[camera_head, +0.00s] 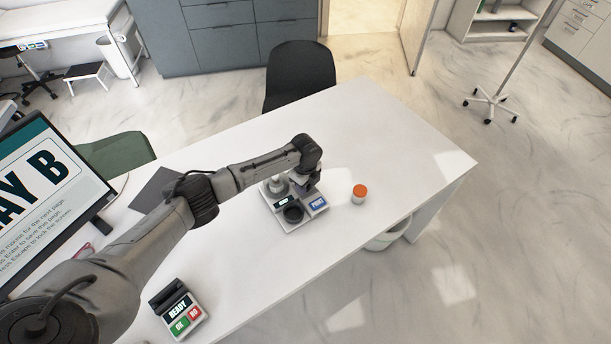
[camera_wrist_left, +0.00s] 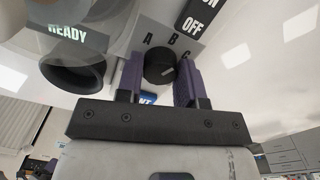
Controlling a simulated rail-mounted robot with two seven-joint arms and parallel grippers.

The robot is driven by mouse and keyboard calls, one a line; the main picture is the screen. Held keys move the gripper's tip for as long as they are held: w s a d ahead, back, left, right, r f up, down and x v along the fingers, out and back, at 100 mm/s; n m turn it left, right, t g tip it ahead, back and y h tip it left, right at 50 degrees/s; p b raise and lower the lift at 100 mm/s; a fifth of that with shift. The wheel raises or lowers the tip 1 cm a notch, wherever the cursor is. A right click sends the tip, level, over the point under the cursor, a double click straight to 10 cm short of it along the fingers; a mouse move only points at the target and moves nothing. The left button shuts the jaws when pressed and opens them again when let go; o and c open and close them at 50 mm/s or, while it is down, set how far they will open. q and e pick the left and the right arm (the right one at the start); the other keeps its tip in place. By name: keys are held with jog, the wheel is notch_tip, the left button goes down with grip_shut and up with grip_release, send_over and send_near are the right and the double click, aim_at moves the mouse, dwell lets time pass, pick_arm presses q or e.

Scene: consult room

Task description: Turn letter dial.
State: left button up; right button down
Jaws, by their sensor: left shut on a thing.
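The small grey device (camera_head: 287,222) stands on the white desk, under my left gripper (camera_head: 304,186). In the left wrist view, the black letter dial (camera_wrist_left: 159,58) has the letters A, B and C around it on a grey panel. A pale mark on the dial points toward the right, near C; its exact setting is hard to tell. The purple fingers of my left gripper (camera_wrist_left: 160,80) are on both sides of the dial, shut on it. In the head view the gripper hides the dial. My right gripper is not in view.
On the device are a READY display (camera_wrist_left: 68,35), a black round opening (camera_wrist_left: 72,72) and a blue PRINT button (camera_head: 318,203). A card terminal (camera_head: 177,311) and a monitor (camera_head: 45,185) are nearer. The desk's far right is clear.

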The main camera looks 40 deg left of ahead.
pick_arm(q)
jog(key=shift+r+n+p, duration=0.2)
jog(key=shift+n+p, duration=0.85)
jog(key=shift+n, duration=0.05)
jog(key=shift+f+n+p, duration=0.1)
jog(key=shift+n+p, duration=0.65)
jog(key=shift+n, duration=0.35)
jog(key=o, duration=0.9)
jog(key=shift+r, duration=0.5)
notch_tip(320, 180, up, 13)
jog(key=p, duration=0.2)
jog(key=shift+f+p, duration=0.15)
jog(key=shift+p, duration=0.2)
